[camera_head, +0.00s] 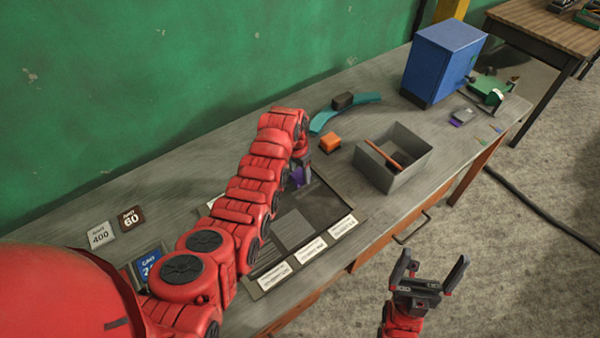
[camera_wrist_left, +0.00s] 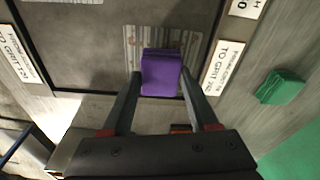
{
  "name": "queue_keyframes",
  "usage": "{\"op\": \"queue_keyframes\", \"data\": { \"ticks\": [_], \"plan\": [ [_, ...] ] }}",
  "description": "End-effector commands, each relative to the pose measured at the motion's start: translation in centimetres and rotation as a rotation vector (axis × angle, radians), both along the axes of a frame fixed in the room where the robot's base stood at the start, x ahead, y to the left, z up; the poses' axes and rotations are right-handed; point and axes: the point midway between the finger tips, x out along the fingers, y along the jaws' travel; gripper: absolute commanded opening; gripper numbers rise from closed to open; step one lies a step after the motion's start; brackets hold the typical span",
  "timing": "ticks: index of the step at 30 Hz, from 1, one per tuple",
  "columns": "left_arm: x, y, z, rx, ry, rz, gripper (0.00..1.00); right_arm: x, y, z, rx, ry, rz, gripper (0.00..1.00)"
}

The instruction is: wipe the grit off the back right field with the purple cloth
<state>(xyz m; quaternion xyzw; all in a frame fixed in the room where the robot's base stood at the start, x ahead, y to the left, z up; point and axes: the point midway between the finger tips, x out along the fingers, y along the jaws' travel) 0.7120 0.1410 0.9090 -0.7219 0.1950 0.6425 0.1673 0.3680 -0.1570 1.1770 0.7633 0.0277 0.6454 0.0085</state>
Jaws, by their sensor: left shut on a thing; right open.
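A dark panel (camera_head: 325,205) with several fields lies on the bench, with white labels along its front edge. My left gripper (camera_head: 301,172) is over its back part and is shut on the purple cloth (camera_head: 296,178). The cloth (camera_wrist_left: 161,76) is a folded pad between the fingers in the left wrist view. A pale streaked patch (camera_wrist_left: 140,42) shows on the panel just beyond the cloth; I cannot tell if it is grit. Whether the cloth touches the panel is unclear. My arm hides the panel's left part. My right gripper (camera_head: 427,277) is open and empty, in front of the bench.
An open grey box (camera_head: 392,175) holding an orange stick stands right of the panel. An orange block (camera_head: 330,143) and a teal curved piece (camera_head: 345,110) lie behind. A blue cabinet (camera_head: 440,62) stands farther right. A green block (camera_wrist_left: 281,87) lies beside the panel in the wrist view.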

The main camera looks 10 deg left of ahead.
Motion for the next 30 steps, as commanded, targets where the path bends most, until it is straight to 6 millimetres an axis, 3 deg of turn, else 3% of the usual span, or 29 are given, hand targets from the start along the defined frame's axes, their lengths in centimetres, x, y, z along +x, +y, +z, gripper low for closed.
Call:
{"op": "queue_keyframes", "data": {
  "ticks": [25,30],
  "plan": [
    [0.0,0.0,-1.4,0.000,0.000,0.000,0.04,0.0,0.0,-1.2,0.000,0.000,0.000,1.00],
    [-0.2,0.2,-1.2,0.000,0.000,0.001,0.04,0.0,0.0,-0.6,0.000,0.000,0.000,1.00]
  ]
}}
